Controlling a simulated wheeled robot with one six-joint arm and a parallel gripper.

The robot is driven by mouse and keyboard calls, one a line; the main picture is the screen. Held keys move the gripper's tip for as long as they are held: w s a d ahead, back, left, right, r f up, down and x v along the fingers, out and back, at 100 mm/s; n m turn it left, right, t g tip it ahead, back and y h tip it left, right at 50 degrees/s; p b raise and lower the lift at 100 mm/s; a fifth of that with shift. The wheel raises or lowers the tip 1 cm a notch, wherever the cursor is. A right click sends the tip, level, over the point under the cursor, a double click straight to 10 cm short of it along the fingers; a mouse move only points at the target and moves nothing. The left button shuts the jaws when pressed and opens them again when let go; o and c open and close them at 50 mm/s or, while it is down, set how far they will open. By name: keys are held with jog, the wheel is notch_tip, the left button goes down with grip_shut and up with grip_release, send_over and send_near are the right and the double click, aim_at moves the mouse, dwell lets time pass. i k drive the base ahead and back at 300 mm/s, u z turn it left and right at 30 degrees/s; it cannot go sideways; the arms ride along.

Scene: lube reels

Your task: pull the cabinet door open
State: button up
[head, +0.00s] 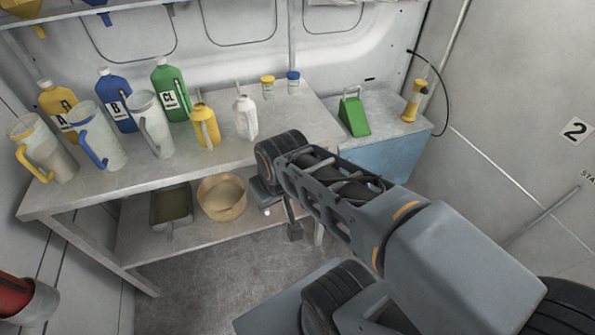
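A blue cabinet (392,160) with a grey top stands at the back right, beside the workbench. Its blue front shows only in part; my arm covers the lower portion, and I see no handle or door gap. My arm reaches in from the lower right and bends down at its far end. My gripper (292,230) hangs small and dark below that bend, in front of the bench's lower shelf and left of the cabinet. It appears apart from the cabinet. Whether its fingers are open or shut is not clear.
A workbench (235,165) carries several jugs and bottles. Its lower shelf holds a tan bowl (222,196) and a dark tray (172,208). A green scoop (354,114) and a yellow pump (414,100) stand on the cabinet top. Bare floor (205,285) lies before the bench.

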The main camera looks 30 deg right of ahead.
aim_at(394, 159)
jog(key=u, duration=1.05)
jog(key=i, duration=0.9)
jog(key=z, duration=2.85)
jog(key=i, duration=0.2)
jog(key=z, duration=0.05)
